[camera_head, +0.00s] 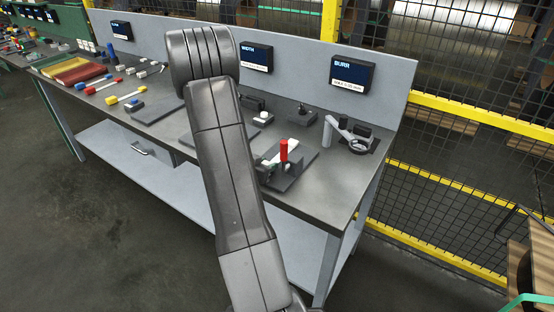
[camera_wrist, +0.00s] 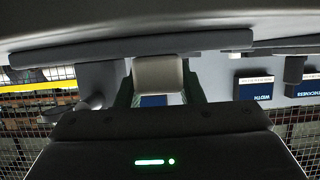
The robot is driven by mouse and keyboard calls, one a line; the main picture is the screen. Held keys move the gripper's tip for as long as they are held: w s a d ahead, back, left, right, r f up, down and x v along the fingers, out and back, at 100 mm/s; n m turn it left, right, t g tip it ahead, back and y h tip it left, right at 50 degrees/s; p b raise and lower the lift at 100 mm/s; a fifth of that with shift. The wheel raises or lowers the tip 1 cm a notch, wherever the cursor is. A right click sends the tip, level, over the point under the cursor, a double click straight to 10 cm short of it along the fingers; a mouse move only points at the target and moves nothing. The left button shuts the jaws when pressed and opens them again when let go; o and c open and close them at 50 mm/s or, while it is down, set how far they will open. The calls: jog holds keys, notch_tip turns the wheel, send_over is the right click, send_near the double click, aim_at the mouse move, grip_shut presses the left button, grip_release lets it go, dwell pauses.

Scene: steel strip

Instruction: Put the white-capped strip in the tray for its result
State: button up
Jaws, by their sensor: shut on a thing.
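My gripper (camera_wrist: 158,92) shows in the wrist view, with its two dark green fingers closed on either side of a pale white block (camera_wrist: 158,72), which looks like the white cap of the strip. The strip's metal part cannot be made out for sure. In the head view my arm crosses the middle of the picture, and the gripper cannot be made out clearly there. A red tray (camera_head: 82,73) and a yellow tray (camera_head: 58,64) lie side by side at the bench's far left end.
The steel bench (camera_head: 316,196) carries several gauges and a red-handled clamp fixture (camera_head: 284,152) right of my arm. A WIDTH screen (camera_head: 257,58) and a BURR screen (camera_head: 350,74) hang on the back panel. Strips with coloured caps (camera_head: 125,98) lie left. Yellow-railed mesh fencing stands behind.

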jog(key=shift+r+p, duration=2.8)
jog(key=shift+r, duration=0.25)
